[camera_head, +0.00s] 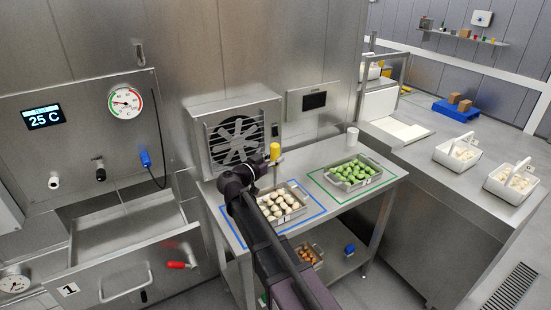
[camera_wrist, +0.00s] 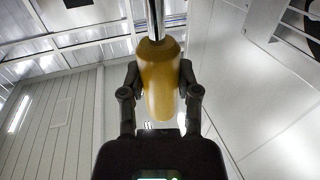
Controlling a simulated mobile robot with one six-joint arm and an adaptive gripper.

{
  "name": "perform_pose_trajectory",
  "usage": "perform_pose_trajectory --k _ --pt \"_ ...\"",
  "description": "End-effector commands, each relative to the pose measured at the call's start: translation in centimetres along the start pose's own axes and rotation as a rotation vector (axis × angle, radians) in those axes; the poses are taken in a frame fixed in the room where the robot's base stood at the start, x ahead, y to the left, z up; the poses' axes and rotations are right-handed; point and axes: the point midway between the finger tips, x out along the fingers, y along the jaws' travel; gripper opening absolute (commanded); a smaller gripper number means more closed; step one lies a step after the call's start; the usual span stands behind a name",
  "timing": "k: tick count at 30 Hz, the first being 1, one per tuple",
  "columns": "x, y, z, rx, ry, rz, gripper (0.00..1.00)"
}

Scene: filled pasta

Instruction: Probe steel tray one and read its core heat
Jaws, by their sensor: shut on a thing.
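My gripper (camera_head: 270,160) is shut on a yellow-handled probe (camera_head: 275,151), which stands roughly upright above the back of a steel tray (camera_head: 303,210) of pale filled pasta inside a blue outline. In the wrist view the yellow handle (camera_wrist: 160,85) sits between both fingers, with its metal stem running out of the picture. The probe tip is not clear, so I cannot tell whether it touches the pasta. A second steel tray (camera_head: 338,184) with green pasta lies inside a green outline to the right. I see no number on either tray.
A fan unit (camera_head: 233,135) and a small dark-screened panel (camera_head: 313,101) stand behind the table. A white cup (camera_head: 352,138) is at the back. A display (camera_head: 44,117) at left reads 25 °C. A drawer (camera_head: 130,275) labelled 1 is at lower left.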

Motion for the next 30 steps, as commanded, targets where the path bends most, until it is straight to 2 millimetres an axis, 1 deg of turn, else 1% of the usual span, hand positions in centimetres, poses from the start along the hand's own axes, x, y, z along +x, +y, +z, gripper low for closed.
perform_pose_trajectory --k 1,3,30 --pt "0.0 0.0 0.7 0.000 0.000 0.000 0.00" --pt "0.0 0.0 1.2 0.000 0.000 0.000 0.00" --pt "0.1 0.1 7.5 0.000 0.000 0.002 0.00"
